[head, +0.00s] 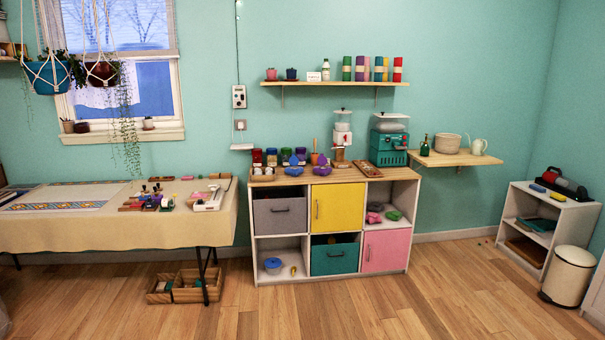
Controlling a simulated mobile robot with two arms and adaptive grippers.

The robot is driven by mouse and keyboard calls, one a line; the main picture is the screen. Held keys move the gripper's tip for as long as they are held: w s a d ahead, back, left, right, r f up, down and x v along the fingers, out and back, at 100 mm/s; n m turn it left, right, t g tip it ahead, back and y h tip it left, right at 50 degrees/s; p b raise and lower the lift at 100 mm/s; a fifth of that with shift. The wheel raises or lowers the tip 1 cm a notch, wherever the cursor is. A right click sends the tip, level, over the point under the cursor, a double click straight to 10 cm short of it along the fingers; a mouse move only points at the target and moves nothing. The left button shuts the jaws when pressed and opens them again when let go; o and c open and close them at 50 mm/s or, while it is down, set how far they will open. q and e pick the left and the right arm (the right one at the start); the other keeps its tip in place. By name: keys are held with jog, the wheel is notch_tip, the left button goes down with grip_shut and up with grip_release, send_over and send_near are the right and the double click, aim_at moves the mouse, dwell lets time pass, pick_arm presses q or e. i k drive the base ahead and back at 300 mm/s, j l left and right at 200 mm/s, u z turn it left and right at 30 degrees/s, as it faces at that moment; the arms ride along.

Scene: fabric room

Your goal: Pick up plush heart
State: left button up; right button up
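I cannot make out a plush heart for certain. Small soft-looking pieces in pink (374,217) and green (394,215) lie in the open right cubby of the low white cabinet (414,200). Purple (322,169) and blue (293,171) lumpy pieces lie on the cabinet's wooden top among jars. All are too small to tell their shape. Neither of my grippers is in view.
A cloth-covered table (150,228) with tools stands left, wooden crates (160,291) beneath it. A small white shelf (567,228) and a cream bin (567,277) stand right. The wooden floor (400,310) in front of the cabinet is clear.

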aim_at(294, 171)
jog(key=i+j+u, duration=0.15)
jog(key=i+u, duration=0.25)
jog(key=i, duration=0.55)
jog(key=i+j+z, duration=0.1)
jog(key=i, duration=0.5)
jog(key=i+j+z, duration=0.1)
jog(key=i, duration=0.5)
jog(key=i+j+z, duration=0.1)
jog(key=i, duration=0.45)
jog(key=j, duration=0.1)
